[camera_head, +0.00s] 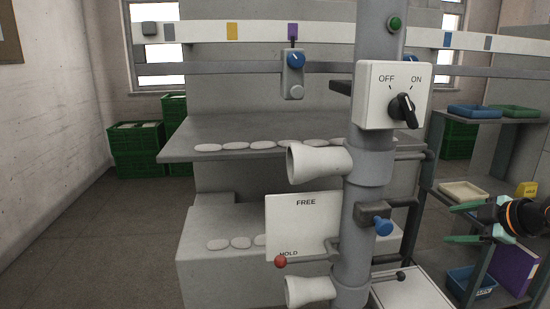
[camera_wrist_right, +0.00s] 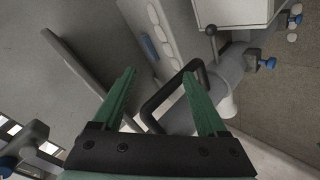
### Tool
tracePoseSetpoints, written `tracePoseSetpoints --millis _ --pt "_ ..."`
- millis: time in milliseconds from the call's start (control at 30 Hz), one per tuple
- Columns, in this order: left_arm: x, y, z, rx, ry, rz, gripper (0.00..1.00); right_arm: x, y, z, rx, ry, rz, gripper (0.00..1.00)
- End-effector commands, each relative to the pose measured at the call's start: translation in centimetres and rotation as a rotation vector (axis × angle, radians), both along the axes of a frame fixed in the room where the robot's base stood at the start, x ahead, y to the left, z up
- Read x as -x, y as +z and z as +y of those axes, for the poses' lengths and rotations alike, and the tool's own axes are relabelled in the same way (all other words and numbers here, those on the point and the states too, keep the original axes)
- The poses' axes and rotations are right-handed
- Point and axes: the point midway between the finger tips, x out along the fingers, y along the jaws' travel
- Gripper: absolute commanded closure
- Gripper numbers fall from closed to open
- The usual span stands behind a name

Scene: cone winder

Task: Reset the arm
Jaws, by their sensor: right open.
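A grey column (camera_head: 361,200) stands at centre right with white cones on its left side. A dark bent bar handle (camera_head: 414,215) sticks out on its right; in the right wrist view a dark U-shaped handle (camera_wrist_right: 153,103) appears between my fingers in the picture. A white panel (camera_head: 303,217) reads FREE at top and HOLD at bottom. A red ball knob (camera_head: 280,262) sits at HOLD, on a lever. My right gripper (camera_head: 450,223), with green fingers, is open and empty, right of the bar and apart from it. It also shows in the right wrist view (camera_wrist_right: 160,76). My left gripper is out of view.
A white OFF/ON switch box (camera_head: 377,81) is on the column, with a blue knob (camera_head: 383,226) lower down. A shelf (camera_head: 487,195) with trays and a purple binder (camera_head: 514,266) stands close to my right gripper. Green crates (camera_head: 137,150) stand back left.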

Motion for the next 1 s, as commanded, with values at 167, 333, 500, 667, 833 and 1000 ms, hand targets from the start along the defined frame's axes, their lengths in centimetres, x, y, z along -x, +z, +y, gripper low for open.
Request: tracePoseSetpoints --millis 167,333,500,667,833,1000 --pt "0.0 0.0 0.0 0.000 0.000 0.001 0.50 2.6 -11.8 -0.9 -0.089 -0.048 0.213 0.25" --pt "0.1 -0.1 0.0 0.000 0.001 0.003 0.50 6.1 -19.7 -1.5 -0.146 -0.093 0.361 0.25" --pt "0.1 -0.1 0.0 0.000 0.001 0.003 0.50 6.4 -22.0 -4.1 -0.139 -0.240 0.345 0.25" --pt "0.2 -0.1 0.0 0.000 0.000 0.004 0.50 3.9 -20.0 -8.5 -0.096 -0.450 0.166 0.25" --pt "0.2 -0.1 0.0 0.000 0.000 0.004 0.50 1.3 -15.5 -12.5 -0.069 -0.610 -0.114 0.25" --pt "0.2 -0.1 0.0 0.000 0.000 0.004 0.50 -0.5 -10.0 -13.9 -0.072 -0.639 -0.405 0.25"
